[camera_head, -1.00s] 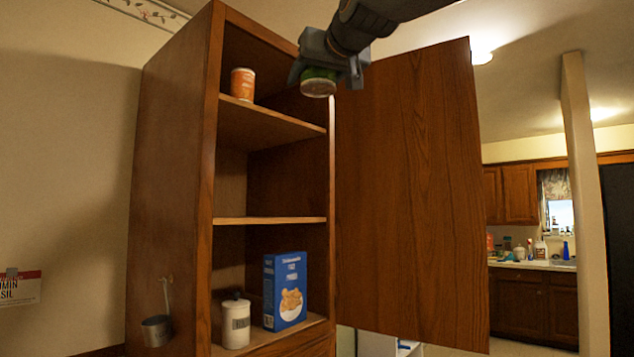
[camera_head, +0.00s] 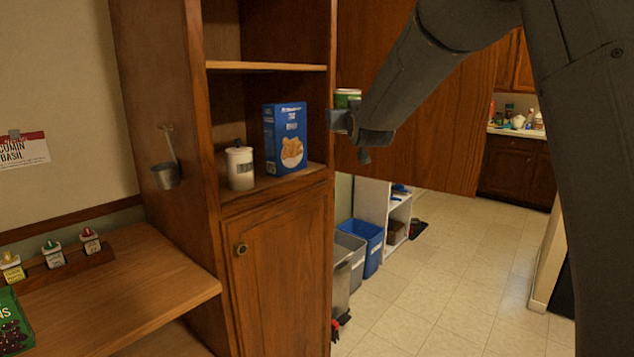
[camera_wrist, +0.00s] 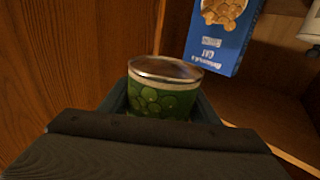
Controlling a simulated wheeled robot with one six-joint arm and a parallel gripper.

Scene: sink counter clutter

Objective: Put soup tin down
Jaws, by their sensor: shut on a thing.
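The soup tin (camera_head: 347,97) is a small green-labelled can with a silvery rim. My gripper (camera_head: 344,118) is shut on it and holds it in the air in front of the open cabinet door, just right of the cabinet opening. In the wrist view the tin (camera_wrist: 163,100) sits between the gripper's fingers, with green round shapes on its label. The gripper hides part of the tin in the head view.
The cabinet's lower shelf (camera_head: 222,197) carries a blue box (camera_head: 286,138) and a white lidded canister (camera_head: 240,168). The middle shelf (camera_head: 265,67) is above. Its open door (camera_head: 440,130) stands behind my arm. Bins (camera_head: 366,247) stand on the floor.

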